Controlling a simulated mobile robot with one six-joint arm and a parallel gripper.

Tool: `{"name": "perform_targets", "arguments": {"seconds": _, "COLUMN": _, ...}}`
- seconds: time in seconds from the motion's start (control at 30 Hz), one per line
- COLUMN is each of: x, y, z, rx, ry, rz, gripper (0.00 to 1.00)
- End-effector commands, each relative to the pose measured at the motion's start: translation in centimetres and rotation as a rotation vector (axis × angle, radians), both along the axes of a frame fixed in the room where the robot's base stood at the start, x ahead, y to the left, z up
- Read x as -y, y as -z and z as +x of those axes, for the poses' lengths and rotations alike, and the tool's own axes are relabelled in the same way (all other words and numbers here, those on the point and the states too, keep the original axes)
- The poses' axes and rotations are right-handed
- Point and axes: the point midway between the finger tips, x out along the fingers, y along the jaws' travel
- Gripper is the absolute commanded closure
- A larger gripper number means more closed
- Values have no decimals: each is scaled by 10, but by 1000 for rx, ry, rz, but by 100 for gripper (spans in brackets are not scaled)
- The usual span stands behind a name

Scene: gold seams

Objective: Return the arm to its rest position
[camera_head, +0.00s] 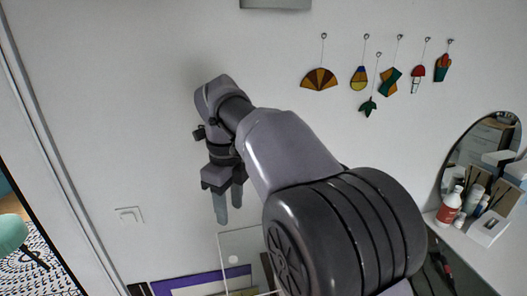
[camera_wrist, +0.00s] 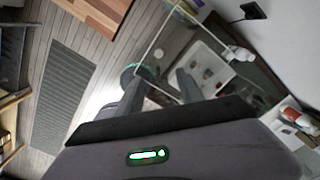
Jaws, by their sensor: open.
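My arm reaches up and to the left across the middle of the head camera view. My gripper (camera_head: 229,208) hangs from its end with the fingers pointing down, in front of the white wall. The two fingers are apart with nothing seen between them. In the wrist view my gripper (camera_wrist: 161,80) also shows open and empty, with its fingertips in front of a clear pane and a white tray (camera_wrist: 232,72). I cannot tell how far the fingertips are from them. My arm hides part of the area below in the head camera view.
Several coloured ornaments (camera_head: 390,82) hang on the wall at upper right. A round mirror (camera_head: 487,150) and a red-and-white bottle (camera_head: 449,207) stand on a white surface at right. A clear pane (camera_head: 235,250) stands below my gripper. A grey rug (camera_wrist: 65,95) lies on the plank floor.

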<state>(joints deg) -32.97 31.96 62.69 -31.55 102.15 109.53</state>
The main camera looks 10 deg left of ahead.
Motion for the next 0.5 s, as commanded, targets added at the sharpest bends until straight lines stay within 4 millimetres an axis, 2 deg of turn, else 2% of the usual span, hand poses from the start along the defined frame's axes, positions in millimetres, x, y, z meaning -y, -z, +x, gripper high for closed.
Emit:
{"name": "perform_targets", "arguments": {"seconds": 0.07, "x": 34, "y": 5, "z": -7, "rx": 32, "ry": -120, "rz": 28, "gripper": 55}}
{"name": "perform_targets", "arguments": {"seconds": 0.17, "x": 101, "y": 19, "z": -37, "rx": 124, "ry": -414, "rz": 67, "gripper": 55}}
{"name": "perform_targets", "arguments": {"seconds": 0.2, "x": 127, "y": 29, "z": -55, "rx": 174, "ry": -545, "rz": 71, "gripper": 55}}
{"name": "perform_targets", "arguments": {"seconds": 0.27, "x": 163, "y": 50, "z": -86, "rx": 254, "ry": -734, "rz": 59, "gripper": 55}}
{"name": "perform_targets", "arguments": {"seconds": 0.3, "x": 184, "y": 67, "z": -108, "rx": 309, "ry": -858, "rz": 38, "gripper": 55}}
{"name": "perform_targets", "arguments": {"seconds": 0.4, "x": 221, "y": 118, "z": -160, "rx": 430, "ry": -1124, "rz": -52, "gripper": 55}}
{"name": "perform_targets", "arguments": {"seconds": 0.5, "x": 241, "y": 160, "z": -195, "rx": 503, "ry": -1309, "rz": -155, "gripper": 55}}
